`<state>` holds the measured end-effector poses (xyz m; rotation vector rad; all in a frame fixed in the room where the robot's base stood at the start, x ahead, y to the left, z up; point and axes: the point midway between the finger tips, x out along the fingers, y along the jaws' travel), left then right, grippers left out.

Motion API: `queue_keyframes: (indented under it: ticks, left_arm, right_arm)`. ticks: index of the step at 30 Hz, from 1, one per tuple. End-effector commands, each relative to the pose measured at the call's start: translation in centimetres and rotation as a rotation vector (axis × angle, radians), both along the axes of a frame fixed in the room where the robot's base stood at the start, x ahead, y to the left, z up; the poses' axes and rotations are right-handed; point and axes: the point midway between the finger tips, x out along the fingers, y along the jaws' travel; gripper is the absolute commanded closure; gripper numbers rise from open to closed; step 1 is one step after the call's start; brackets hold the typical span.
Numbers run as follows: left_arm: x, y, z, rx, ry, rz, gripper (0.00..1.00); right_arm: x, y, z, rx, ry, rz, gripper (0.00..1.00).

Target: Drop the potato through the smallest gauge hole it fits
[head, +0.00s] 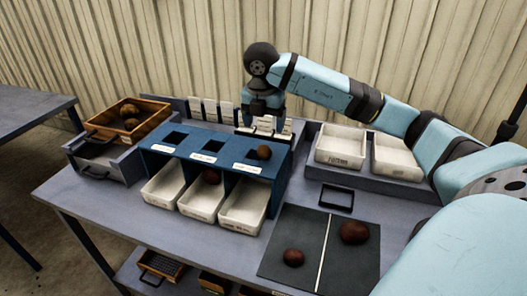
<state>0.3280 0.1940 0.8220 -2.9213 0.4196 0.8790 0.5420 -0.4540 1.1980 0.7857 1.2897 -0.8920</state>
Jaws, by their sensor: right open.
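The blue gauge stand (190,155) has a row of square holes along its top, with a white label in front of each. The left and middle holes look dark and empty. A brown potato (264,153) is at the right-hand hole; I cannot tell whether it rests on the rim or is partly in it. My right gripper (264,122) is open, pointing down just behind that potato, apart from it in the picture. Its fingertips are hard to make out against white cards. Another potato (211,177) shows in the middle white bin (203,200) under the stand. My left gripper is out of view.
Two potatoes, a smaller one (293,257) and a larger one (354,232), lie on a dark divided mat (336,265). A wooden crate (158,110) with potatoes stands at the left. Two white bins (341,145) stand at the back right. A small black frame (337,198) lies near the mat.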

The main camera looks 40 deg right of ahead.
Motion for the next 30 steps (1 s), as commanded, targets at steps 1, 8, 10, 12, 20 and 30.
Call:
queue_keyframes:
  ticks: [1, 8, 10, 12, 20, 30]
  left_arm:
    - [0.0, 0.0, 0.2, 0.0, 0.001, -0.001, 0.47]
    - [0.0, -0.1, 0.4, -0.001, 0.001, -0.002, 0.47]
    - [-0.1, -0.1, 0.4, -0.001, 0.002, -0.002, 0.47]
    - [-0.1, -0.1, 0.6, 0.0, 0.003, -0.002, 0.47]
    - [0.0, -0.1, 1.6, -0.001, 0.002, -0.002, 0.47]
    - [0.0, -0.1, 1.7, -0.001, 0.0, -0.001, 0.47]
  right_arm:
    - [0.0, -0.1, -1.1, 0.0, 0.005, 0.0, 0.21]
    - [0.2, -0.4, -4.0, 0.003, 0.001, 0.001, 0.21]
    - [0.2, -0.4, -4.4, 0.003, 0.002, 0.002, 0.21]
    - [0.3, -0.4, -4.9, 0.003, 0.002, 0.002, 0.21]
    - [0.7, -0.6, -8.6, 0.004, 0.003, 0.003, 0.21]
    - [0.8, -0.8, -9.6, 0.003, -0.001, 0.003, 0.21]
